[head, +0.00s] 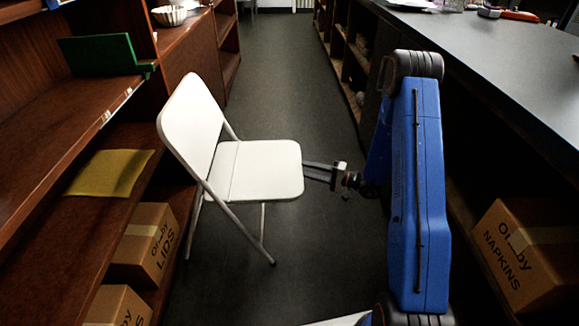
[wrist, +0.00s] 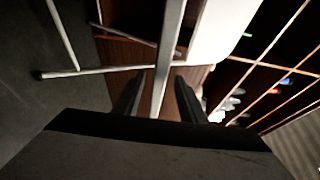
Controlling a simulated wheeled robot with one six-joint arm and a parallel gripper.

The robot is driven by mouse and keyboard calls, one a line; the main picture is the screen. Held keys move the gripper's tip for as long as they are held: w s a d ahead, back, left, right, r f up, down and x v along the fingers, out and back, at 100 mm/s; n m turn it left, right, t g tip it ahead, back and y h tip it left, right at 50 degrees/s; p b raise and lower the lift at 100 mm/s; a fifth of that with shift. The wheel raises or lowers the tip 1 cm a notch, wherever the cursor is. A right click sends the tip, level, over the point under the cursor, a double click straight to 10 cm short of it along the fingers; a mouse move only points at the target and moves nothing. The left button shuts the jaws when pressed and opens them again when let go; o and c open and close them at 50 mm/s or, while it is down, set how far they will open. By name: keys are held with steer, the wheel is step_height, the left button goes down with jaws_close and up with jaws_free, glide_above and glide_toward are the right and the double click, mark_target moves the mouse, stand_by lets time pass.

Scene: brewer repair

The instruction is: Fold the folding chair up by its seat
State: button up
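The white folding chair (head: 262,172) stands unfolded in the aisle, its seat flat and its backrest on the left. My gripper (head: 308,171) reaches in from the right at the seat's free edge. In the wrist view, the seat shows edge-on as a thin pale strip (wrist: 168,60) between the two dark fingers of my gripper (wrist: 157,95). A gap shows on each side of the strip, so the fingers are open around the edge and not closed on it. The chair's legs (wrist: 95,72) show at left in the wrist view.
Wooden shelves with a yellow cloth (head: 112,172) and a LIDS box (head: 146,243) stand close on the left, near the chair. A grey counter (head: 480,60) runs along the right, with a NAPKINS box (head: 525,255) below. The aisle floor (head: 285,80) behind the chair is clear.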

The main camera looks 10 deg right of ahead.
mark_target(289, 165)
steer(key=x, duration=0.8)
steer(key=shift+w+a, duration=0.2)
steer(key=shift+a, duration=0.15)
steer(key=shift+r, duration=0.1)
jaws_close()
